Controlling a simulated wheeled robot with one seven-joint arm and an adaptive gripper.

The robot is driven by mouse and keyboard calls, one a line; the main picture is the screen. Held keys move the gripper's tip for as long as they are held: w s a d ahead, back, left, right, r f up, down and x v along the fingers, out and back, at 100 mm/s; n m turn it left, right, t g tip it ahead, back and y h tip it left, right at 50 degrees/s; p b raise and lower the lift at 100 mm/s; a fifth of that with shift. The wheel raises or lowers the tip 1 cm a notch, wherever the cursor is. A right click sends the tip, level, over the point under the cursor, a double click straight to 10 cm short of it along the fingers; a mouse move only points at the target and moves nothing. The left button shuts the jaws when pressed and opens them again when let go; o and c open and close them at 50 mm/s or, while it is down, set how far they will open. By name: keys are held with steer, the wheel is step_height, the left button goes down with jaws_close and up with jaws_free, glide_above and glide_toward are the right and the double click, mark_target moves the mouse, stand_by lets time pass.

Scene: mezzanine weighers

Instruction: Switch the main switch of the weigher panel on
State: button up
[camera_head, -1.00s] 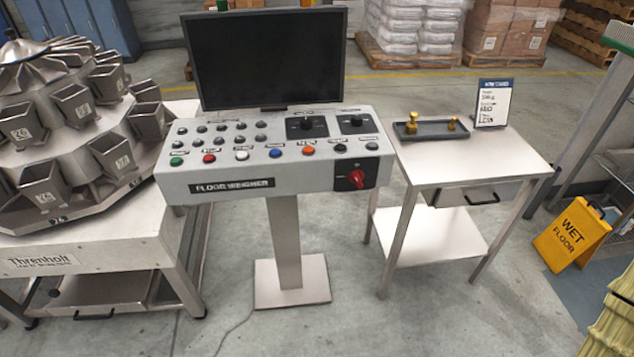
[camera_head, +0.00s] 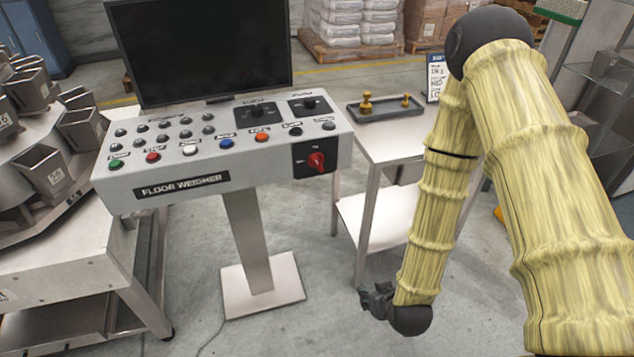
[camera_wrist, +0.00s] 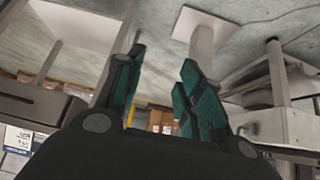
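The weigher panel (camera_head: 210,185) is a grey console on a pedestal, labelled "FLOOR WEIGHER". Its main switch (camera_head: 317,161) is a red rotary knob on a black plate at the right end of the front face. My gripper (camera_head: 372,300) hangs low in front of the side table, below and to the right of the switch, well apart from it. In the wrist view my gripper (camera_wrist: 160,90) shows two teal-padded fingers spread apart with nothing between them. The pedestal's base plate (camera_wrist: 205,28) appears beyond the fingers.
A dark monitor (camera_head: 200,45) stands behind the panel. A steel side table (camera_head: 385,140) to the right holds a tray (camera_head: 385,114) with brass weights. A multihead weigher table (camera_head: 60,265) stands at the left. Open floor lies before the pedestal.

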steer(key=w+a+r+n+t+y+b, duration=0.1)
steer(key=w+a+r+t+b, duration=0.25)
steer(key=w, duration=0.25)
steer(key=w+a+r+n+t+y+b, duration=0.1)
steer(key=w+a+r+n+t+b, duration=0.15)
steer(key=w+r, duration=0.35)
steer(key=n+t+y+b, duration=0.2)
steer(key=t, duration=0.2)
glide_toward(319, 166)
steer(key=shift+m, duration=0.25)
steer(key=x, duration=0.9)
steer(key=shift+p, duration=0.4)
steer(key=shift+c, duration=0.3)
steer(key=shift+s, duration=0.1)
jaws_close()
